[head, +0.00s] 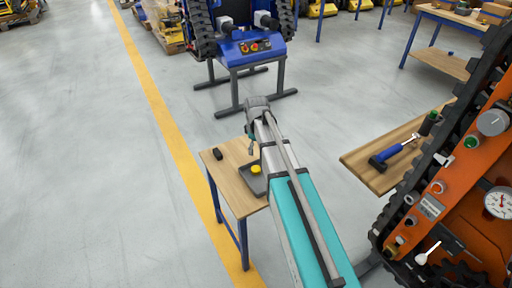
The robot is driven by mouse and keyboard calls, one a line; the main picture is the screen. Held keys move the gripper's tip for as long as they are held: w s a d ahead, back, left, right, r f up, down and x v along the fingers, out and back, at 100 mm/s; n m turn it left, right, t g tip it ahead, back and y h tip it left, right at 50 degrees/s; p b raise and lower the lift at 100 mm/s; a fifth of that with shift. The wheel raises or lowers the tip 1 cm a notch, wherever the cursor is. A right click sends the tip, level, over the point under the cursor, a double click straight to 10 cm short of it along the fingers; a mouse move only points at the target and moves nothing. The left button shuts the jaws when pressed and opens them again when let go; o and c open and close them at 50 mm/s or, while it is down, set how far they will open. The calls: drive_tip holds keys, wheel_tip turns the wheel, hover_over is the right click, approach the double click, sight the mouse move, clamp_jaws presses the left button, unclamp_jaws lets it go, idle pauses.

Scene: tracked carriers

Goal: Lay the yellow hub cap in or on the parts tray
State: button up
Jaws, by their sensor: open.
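The yellow hub cap (255,169) is a small round yellow piece. It shows within the outline of the dark grey parts tray (248,184), near its far side, and appears to lie in it. The tray sits on a small wooden-topped table (226,172) with blue legs. My gripper (251,150) is open and points down just beyond and above the hub cap, apart from it as far as I can see. My arm hides the right part of the tray and table.
A small black object (218,154) lies at the table's left. A blue tracked carrier (250,48) stands behind on a stand. An orange tracked carrier (470,190) and a wooden shelf (365,170) with a blue-handled tool (390,155) are at right. Floor at left is clear.

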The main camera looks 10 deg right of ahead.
drive_tip(key=shift+r, duration=0.35)
idle(0.5)
drive_tip(key=s+m, duration=0.9)
drive_tip(key=s, duration=0.9)
drive_tip(key=shift+d+m, duration=0.15)
drive_tip(key=shift+m, duration=0.15)
